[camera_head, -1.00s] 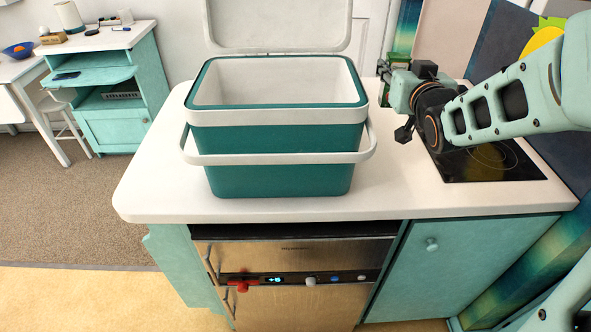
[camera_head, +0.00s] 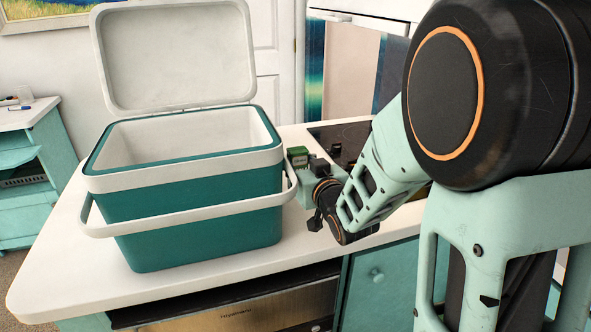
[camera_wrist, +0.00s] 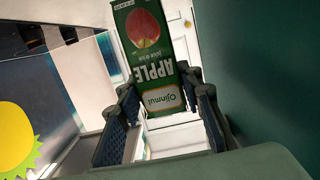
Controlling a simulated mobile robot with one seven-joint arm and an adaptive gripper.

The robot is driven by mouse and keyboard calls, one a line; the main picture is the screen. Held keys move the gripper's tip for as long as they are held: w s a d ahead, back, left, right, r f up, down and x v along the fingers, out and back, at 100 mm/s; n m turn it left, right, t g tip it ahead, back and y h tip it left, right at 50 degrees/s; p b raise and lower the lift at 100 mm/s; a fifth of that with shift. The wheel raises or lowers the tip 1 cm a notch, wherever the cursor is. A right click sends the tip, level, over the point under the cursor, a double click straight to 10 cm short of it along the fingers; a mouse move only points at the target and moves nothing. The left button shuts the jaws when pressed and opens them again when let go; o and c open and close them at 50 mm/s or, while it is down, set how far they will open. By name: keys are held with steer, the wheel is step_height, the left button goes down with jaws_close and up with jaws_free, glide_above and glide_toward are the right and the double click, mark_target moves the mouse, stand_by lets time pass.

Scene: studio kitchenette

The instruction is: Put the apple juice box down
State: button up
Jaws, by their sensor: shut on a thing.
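The apple juice box (camera_wrist: 150,50) is green with a red apple picture and "APPLE" lettering, upside down in the wrist view. My gripper (camera_wrist: 165,98) is shut on it, with one dark finger pad on either side. In the head view my gripper (camera_head: 299,161) is at the right side of the teal cooler, near the counter. My wrist largely hides the box there, and I cannot tell whether its base touches the counter.
The open teal cooler (camera_head: 200,215) stands on the white counter (camera_head: 50,275), its white lid (camera_head: 175,55) raised and its handle lowered in front. A black cooktop (camera_head: 340,138) lies behind my gripper. The counter left of the cooler is clear.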

steer(key=shift+f+b, duration=0.3)
steer(key=shift+f, duration=1.65)
steer(key=shift+f, duration=0.2)
steer(key=o, duration=1.3)
steer(key=shift+r, duration=0.1)
